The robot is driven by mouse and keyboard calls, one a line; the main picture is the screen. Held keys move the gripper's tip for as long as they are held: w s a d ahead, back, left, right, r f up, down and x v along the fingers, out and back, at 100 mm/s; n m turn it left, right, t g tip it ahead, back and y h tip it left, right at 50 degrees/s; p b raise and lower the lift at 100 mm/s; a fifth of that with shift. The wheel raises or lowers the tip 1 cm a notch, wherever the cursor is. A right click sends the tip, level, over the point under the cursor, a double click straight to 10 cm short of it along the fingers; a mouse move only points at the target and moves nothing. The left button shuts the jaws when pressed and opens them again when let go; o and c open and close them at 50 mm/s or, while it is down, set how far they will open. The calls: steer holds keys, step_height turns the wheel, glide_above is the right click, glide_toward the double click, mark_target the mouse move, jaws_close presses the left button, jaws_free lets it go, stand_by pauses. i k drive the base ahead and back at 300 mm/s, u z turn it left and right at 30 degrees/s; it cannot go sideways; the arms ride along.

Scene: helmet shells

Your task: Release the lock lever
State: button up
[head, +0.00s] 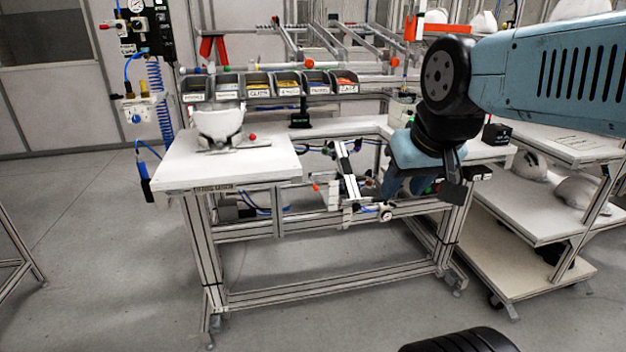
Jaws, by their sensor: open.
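A small fixture (230,146) on the left part of the white workbench (200,170) holds a white helmet shell (219,122). A red ball knob (252,137) stands at the fixture's right side. Another small red knob (316,187) shows on the metal mechanism (349,178) in the bench's gap. I cannot tell for certain which belongs to the lock lever. My gripper (424,191) is open, points downward and hangs in front of the bench's right part, right of the mechanism. It appears apart from both knobs and hides part of the bench behind it.
Labelled parts bins (258,86) line the back of the bench. A blue coiled hose (155,95) hangs at its left. A wheeled shelf cart (535,205) with helmet shells stands at right. The floor in front is mostly clear.

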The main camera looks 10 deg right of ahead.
mark_target(315, 186)
steer(key=i, duration=1.15)
steer(key=u, duration=0.05)
